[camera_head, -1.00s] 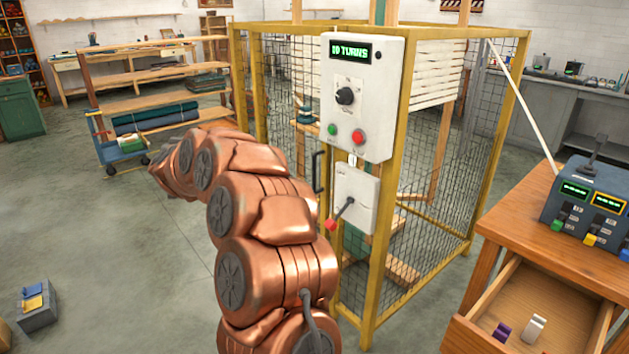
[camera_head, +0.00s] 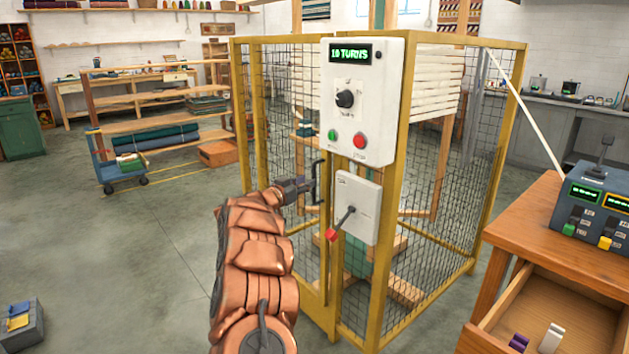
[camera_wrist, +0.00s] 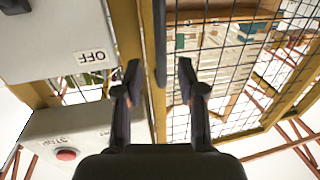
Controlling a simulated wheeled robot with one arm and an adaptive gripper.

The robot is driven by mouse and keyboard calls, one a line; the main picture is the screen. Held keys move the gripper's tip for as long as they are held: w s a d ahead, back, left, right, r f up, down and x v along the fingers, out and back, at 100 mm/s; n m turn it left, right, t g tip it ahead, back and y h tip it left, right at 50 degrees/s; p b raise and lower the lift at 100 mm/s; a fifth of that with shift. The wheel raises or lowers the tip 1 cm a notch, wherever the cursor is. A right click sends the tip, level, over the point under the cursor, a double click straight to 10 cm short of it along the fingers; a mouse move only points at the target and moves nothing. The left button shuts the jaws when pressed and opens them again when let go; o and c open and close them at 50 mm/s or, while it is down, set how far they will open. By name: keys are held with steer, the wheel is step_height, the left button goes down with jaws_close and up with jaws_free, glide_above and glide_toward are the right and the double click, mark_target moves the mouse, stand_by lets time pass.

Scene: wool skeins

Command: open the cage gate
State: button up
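The cage gate (camera_head: 278,120), wire mesh in a yellow frame, stands closed at the front left of the cage in the head view. Its black upright handle (camera_head: 317,182) is near the right edge of the gate. My gripper (camera_head: 302,187) is at the handle, reaching from the left. In the wrist view my gripper (camera_wrist: 159,82) is open, and the handle (camera_wrist: 160,42) lies between the line of its two fingers, apart from both. Whether it is deep between them, I cannot tell.
A white control box (camera_head: 362,100) reads "10 TURNS". Below it a switch box (camera_head: 358,205) has a red-knobbed lever (camera_head: 331,235) pointing down-left, close to my gripper. A wooden table (camera_head: 540,215) with an open drawer stands right.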

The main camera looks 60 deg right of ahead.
mark_target(314, 200)
steer(key=d, duration=0.5)
steer(key=shift+s+f, duration=0.1)
stand_by(0.3)
jaws_close()
stand_by(0.5)
